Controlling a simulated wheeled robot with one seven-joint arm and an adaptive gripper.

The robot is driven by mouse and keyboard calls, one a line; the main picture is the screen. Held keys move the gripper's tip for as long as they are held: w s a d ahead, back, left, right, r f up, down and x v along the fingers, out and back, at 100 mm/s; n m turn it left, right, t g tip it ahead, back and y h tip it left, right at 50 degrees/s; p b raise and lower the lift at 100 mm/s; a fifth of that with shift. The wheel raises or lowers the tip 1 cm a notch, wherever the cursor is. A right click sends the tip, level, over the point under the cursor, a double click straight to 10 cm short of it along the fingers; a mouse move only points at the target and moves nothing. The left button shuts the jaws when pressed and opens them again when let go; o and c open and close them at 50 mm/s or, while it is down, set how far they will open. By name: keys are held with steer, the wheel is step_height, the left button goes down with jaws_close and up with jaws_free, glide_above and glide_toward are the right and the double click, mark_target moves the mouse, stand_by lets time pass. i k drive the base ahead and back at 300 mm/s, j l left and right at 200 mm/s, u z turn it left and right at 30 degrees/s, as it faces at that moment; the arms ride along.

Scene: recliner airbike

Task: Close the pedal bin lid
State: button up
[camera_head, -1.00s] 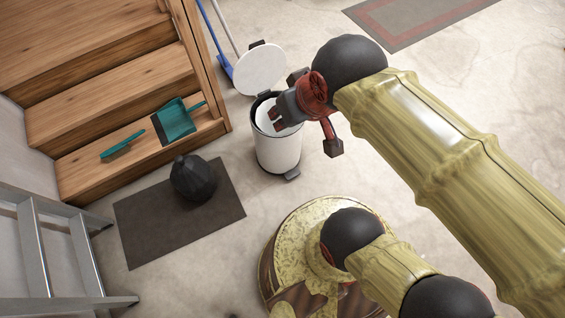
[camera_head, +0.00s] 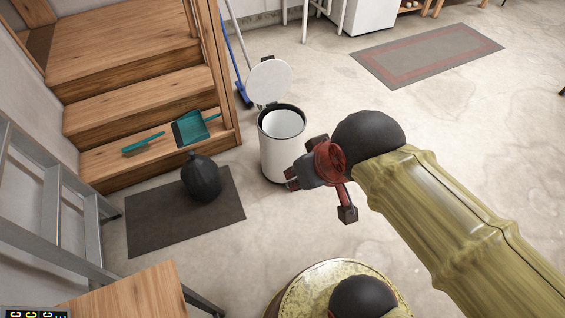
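The white pedal bin (camera_head: 280,152) stands on the floor right of the stairs. Its white round lid (camera_head: 269,82) is raised, tilted back behind the dark rim, and the inside of the bin shows empty and white. My gripper (camera_head: 292,178) is beside the lower right front of the bin, below rim level in the picture. The gripper body hides part of its fingers, and I cannot tell whether they touch the bin. The pedal is not visible, as the gripper covers that side.
Wooden stairs (camera_head: 140,100) hold a teal dustpan (camera_head: 194,128) and a teal brush (camera_head: 142,143). A black bag-like object (camera_head: 201,178) sits on a dark mat (camera_head: 160,230). A blue broom (camera_head: 240,85) leans behind the bin. A metal ladder (camera_head: 50,190) stands left. Floor to the right is open.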

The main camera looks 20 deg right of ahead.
mark_target(270, 80)
steer(key=i+l, duration=1.4)
steer(key=i+j+u, duration=0.05)
steer(key=i, duration=0.1)
